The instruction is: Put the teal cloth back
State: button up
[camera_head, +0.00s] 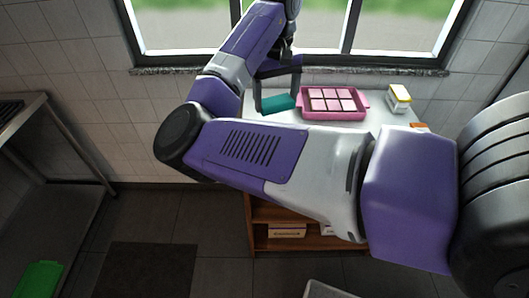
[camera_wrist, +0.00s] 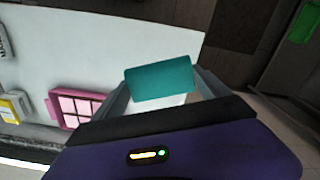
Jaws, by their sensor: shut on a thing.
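The teal cloth (camera_head: 279,103) is at the left end of the white table, partly hidden by my arm. In the wrist view the teal cloth (camera_wrist: 160,79) is a flat rectangle between the two fingers. My gripper (camera_head: 277,92) is over the table's left end, and in the wrist view my gripper (camera_wrist: 160,88) has its fingers at the cloth's two short sides, shut on it. I cannot tell whether the cloth touches the tabletop.
A pink tray (camera_head: 361,113) with pale squares stands right of the cloth. A white and yellow box (camera_head: 398,98) is farther right. The window sill (camera_head: 150,71) is behind the table. A green item (camera_head: 40,279) lies at lower left. The white tabletop (camera_wrist: 75,50) has bare room.

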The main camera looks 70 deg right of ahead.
notch_tip(320, 180, down, 13)
jog(key=shift+w+f+b, duration=0.1)
jog(key=shift+f+b, duration=0.05)
jog(key=shift+b, duration=0.45)
jog(key=shift+f, duration=2.7)
jog(key=shift+f, duration=0.15)
jog(key=o, duration=1.1)
jog(key=shift+o, duration=0.2)
notch_tip(320, 180, up, 12)
jog(key=shift+r, duration=0.2)
